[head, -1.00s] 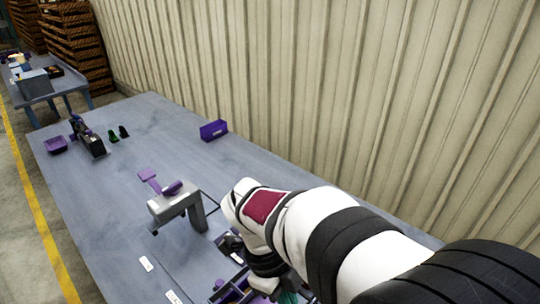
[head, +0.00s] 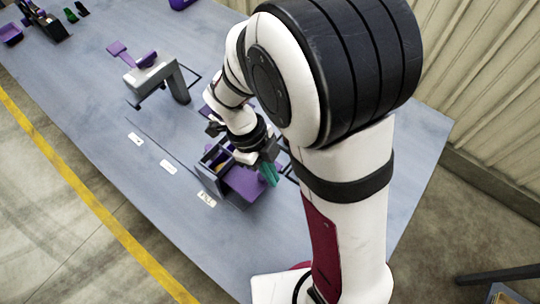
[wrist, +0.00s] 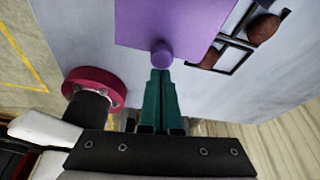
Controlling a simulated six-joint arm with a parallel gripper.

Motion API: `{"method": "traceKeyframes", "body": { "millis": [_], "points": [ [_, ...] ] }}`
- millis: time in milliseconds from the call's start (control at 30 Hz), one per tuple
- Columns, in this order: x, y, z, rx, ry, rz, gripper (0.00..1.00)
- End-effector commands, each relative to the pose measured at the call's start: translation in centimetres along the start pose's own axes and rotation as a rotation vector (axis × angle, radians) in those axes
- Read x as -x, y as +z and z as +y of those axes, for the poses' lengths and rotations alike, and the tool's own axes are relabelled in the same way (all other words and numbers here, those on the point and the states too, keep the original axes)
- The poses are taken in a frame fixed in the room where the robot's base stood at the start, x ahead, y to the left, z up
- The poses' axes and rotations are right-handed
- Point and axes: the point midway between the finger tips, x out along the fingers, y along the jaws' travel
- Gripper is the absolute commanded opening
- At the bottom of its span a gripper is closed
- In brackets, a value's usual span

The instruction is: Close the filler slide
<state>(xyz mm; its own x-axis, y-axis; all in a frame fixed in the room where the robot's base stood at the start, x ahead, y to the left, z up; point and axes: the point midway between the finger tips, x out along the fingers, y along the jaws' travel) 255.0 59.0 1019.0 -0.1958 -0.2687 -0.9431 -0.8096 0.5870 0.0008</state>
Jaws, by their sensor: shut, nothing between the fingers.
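A purple slide plate (head: 248,184) sticks out of the filler box (head: 205,178) near the front of the table, leaving part of the box top open. In the wrist view the plate (wrist: 185,20) fills the top, with a round purple knob (wrist: 162,53) near its edge. My gripper (head: 270,174) has teal fingers and is beside the plate's outer end. In the wrist view my gripper (wrist: 160,73) is shut and empty, its fingertips right at the knob. I cannot tell whether they touch it.
A grey stand with a purple paddle (head: 168,74) is behind the filler. A dark frame (wrist: 238,45) with brown round potatoes (wrist: 263,28) lies beside the plate. White labels (head: 168,167) lie on the table (head: 90,95). The table's left side is mostly clear.

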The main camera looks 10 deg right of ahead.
Motion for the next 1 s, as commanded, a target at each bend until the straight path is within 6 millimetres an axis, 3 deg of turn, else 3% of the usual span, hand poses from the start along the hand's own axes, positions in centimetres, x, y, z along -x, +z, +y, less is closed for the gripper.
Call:
{"method": "traceKeyframes", "body": {
  "millis": [133, 333, 500, 867, 1000],
  "points": [
    [0.3, 0.8, -0.2, 0.001, -0.001, 0.000, 0.00],
    [1.6, 4.5, -0.8, 0.001, -0.002, 0.000, 0.00],
    [2.1, 6.0, -1.0, 0.000, -0.001, 0.002, 0.00],
    [2.2, 6.1, -1.1, 0.001, -0.002, -0.005, 0.00],
    [1.5, 3.7, -1.1, -0.002, 0.000, 0.000, 0.00]
  ]
}}
